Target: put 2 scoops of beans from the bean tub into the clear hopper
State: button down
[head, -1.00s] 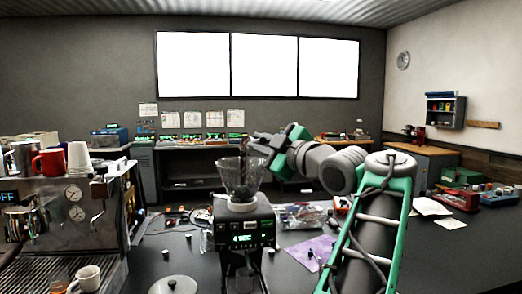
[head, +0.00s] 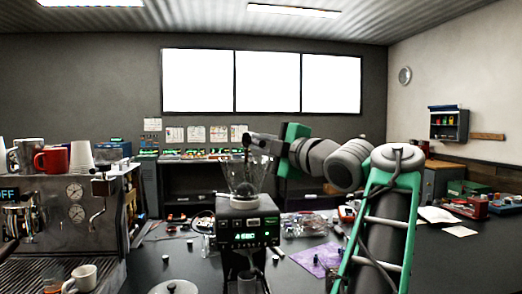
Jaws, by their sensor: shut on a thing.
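The clear hopper (head: 247,179) sits upright on the dark grinder (head: 247,224) with the lit green display. Something dark, probably beans, shows low inside the hopper. My gripper (head: 272,143) is above the hopper's rim, slightly to its right. It is shut on a dark piece, likely the scoop (head: 256,139), which reaches left over the hopper mouth. A thin dark streak below the piece looks like beans dropping into the hopper, but it is too small to be sure. I cannot make out the bean tub.
An espresso machine (head: 72,215) stands at the left with cups on top. A grey round lid (head: 174,288) lies at the front edge. A purple cloth (head: 315,258) and small loose parts lie right of the grinder. Some dark bench is bare between them.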

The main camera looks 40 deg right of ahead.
jog(key=shift+a+f+n+y+b, duration=0.2)
jog(key=shift+f+n+b, duration=0.3)
jog(key=shift+n+b, duration=0.8)
jog(key=shift+a+f+n+y+b, duration=0.2)
jog(key=shift+f+n+b, duration=0.45)
jog(key=shift+n, duration=1.2)
jog(key=shift+a+f+n+y+b, duration=0.1)
jog(key=shift+a+f+n+b, duration=0.25)
jog(key=shift+n+b, duration=1)
jog(key=shift+d+p, duration=0.1)
jog(key=shift+p, duration=0.2)
